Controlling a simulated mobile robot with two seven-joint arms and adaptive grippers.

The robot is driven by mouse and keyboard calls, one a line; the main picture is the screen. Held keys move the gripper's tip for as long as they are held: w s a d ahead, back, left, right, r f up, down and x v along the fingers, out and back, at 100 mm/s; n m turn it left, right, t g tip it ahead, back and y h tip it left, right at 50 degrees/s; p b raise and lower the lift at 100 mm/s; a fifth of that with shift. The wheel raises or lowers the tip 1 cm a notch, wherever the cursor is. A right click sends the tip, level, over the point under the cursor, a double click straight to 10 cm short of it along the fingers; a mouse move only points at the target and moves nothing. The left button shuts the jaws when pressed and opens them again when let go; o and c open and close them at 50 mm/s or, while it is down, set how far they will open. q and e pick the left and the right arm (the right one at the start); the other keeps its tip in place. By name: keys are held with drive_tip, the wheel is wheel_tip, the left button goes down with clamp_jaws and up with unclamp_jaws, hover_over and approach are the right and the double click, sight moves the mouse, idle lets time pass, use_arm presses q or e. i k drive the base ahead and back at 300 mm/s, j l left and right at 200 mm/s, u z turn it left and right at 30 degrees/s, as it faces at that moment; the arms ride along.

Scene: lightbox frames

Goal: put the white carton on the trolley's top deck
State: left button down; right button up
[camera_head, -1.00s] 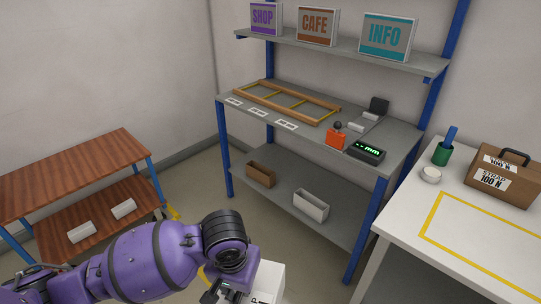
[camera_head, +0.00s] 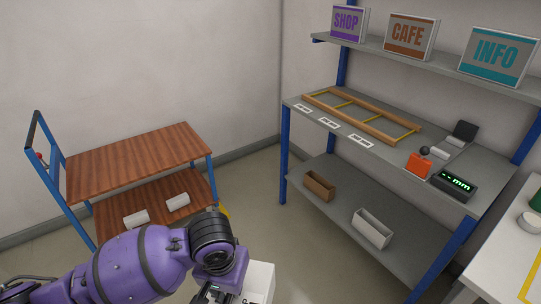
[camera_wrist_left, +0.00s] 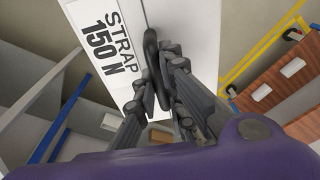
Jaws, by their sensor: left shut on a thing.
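The white carton (camera_head: 262,282) shows only partly at the bottom of the head view, beside my purple left arm. In the left wrist view the carton (camera_wrist_left: 190,25) bears the print "STRAP 150 N" and has a black strap handle (camera_wrist_left: 151,65). My left gripper (camera_wrist_left: 165,70) is shut on that handle; its fingers (camera_head: 210,293) are mostly cut off in the head view. The trolley stands at the left, beyond my arm. Its brown wooden top deck (camera_head: 140,160) is bare. My right gripper is out of view.
A white table (camera_head: 510,245) is at the right edge.

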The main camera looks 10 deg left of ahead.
sight(164, 149)
drive_tip(key=i+j+u, duration=0.25)
drive_tip(key=u, duration=0.2)
drive_tip(key=i+j+u, duration=0.3)
drive_tip(key=u, duration=0.2)
drive_tip(key=i+j+u, duration=0.25)
drive_tip(key=u, duration=0.2)
drive_tip(key=i+j+u, duration=0.1)
drive_tip(key=i, duration=0.9)
drive_tip(key=i+j+z, duration=0.15)
drive_tip(key=i+z, duration=0.3)
drive_tip(key=i+j+z, duration=1.35)
drive_tip(key=k+j, duration=0.05)
drive_tip(key=k, duration=0.05)
